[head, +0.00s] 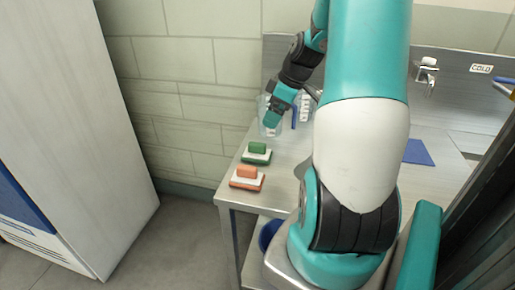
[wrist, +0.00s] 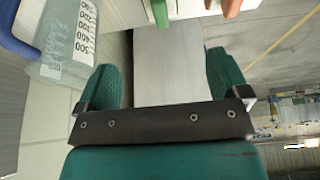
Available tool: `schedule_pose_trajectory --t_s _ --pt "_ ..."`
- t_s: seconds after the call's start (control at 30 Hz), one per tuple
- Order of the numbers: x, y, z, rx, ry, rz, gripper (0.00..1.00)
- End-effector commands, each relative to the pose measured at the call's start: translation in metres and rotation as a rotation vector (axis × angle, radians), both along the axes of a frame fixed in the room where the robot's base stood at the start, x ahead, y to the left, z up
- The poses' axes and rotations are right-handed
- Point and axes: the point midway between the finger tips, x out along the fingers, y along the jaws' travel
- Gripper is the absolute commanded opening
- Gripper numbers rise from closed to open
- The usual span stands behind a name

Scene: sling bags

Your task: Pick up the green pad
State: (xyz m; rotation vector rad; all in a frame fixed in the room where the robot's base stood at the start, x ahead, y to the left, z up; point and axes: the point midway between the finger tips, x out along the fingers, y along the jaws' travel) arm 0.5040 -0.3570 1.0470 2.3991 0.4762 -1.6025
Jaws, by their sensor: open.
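The green pad (head: 258,148) has a green grip on a white layer with a green base. It sits near the left edge of the metal table, just behind an orange pad (head: 247,174) of the same shape. In the wrist view, part of the green pad (wrist: 160,12) shows at the top edge, beyond the fingertips and cut off by the frame. My gripper (wrist: 166,85) is open, with nothing between its two teal fingers. In the head view, my gripper (head: 274,114) is behind the green pad and apart from it, beside a clear measuring jug (head: 266,126).
The clear jug with number marks and a blue handle (wrist: 70,40) is close to my gripper in the wrist view. A blue sheet (head: 418,152) lies at the right of the table (head: 283,180). A tap (head: 427,72) is at the back. A white cabinet (head: 75,110) stands left, across a floor gap.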

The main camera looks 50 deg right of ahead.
Motion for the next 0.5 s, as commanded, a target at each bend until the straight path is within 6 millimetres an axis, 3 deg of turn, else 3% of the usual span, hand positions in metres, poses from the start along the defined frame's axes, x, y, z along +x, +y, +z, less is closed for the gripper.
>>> schedule_pose_trajectory --t_s 0.3,0.5 --pt "0.025 0.012 -0.066 0.005 0.004 0.003 0.94" --pt "0.033 0.014 -0.085 0.001 0.002 0.001 0.94"
